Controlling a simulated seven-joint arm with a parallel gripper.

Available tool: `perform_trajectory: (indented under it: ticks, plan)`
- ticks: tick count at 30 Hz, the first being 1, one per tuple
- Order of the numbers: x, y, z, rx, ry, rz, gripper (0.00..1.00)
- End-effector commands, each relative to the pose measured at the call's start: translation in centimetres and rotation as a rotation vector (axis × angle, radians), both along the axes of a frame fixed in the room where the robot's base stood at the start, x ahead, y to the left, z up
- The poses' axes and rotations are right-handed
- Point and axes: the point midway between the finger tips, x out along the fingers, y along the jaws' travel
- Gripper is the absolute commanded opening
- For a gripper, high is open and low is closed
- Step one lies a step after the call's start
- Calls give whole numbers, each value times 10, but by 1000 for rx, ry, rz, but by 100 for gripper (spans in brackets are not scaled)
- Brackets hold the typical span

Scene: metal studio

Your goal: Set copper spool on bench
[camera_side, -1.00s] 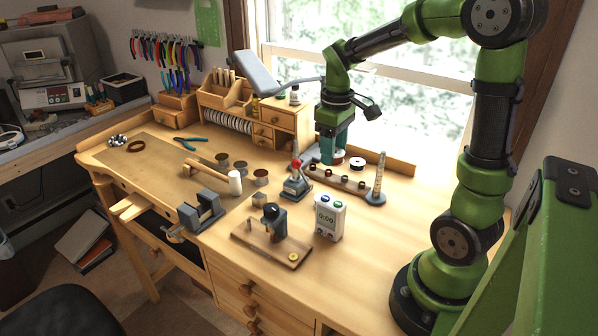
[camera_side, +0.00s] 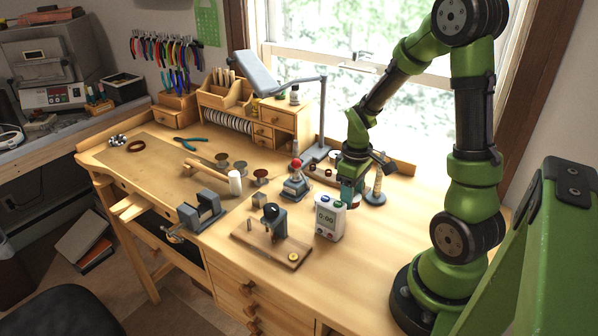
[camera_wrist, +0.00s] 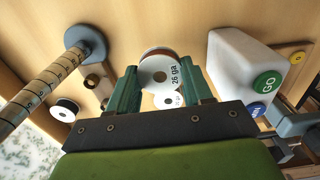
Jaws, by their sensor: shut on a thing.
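My gripper (camera_wrist: 160,90) is shut on a spool with a white label reading "26 ga" and a copper-brown rim, the copper spool (camera_wrist: 158,70), held between its two green fingers in the wrist view. In the side view my gripper (camera_side: 350,192) is low over the bench (camera_side: 370,250), just behind the white timer and left of the ring mandrel. The spool is mostly hidden there, and I cannot tell whether it touches the bench. Another white-labelled spool (camera_wrist: 168,99) shows beyond it in the wrist view.
The white timer (camera_side: 329,218) stands close in front of my gripper. The ring mandrel (camera_side: 377,180) stands upright to its right. A wooden spool rack (camera_side: 322,174) is behind-left, with a red-knobbed tool (camera_side: 296,183) nearby. Several brown spools (camera_side: 240,166) stand further left. The right bench is clear.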

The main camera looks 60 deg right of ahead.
Motion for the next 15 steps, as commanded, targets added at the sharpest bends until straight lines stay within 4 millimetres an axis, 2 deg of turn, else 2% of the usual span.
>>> perform_trajectory:
  ticks: [9,15]
  plan:
    - [0,0,-38,2,2,0,20]
    - [0,0,-40,0,-2,0,20]
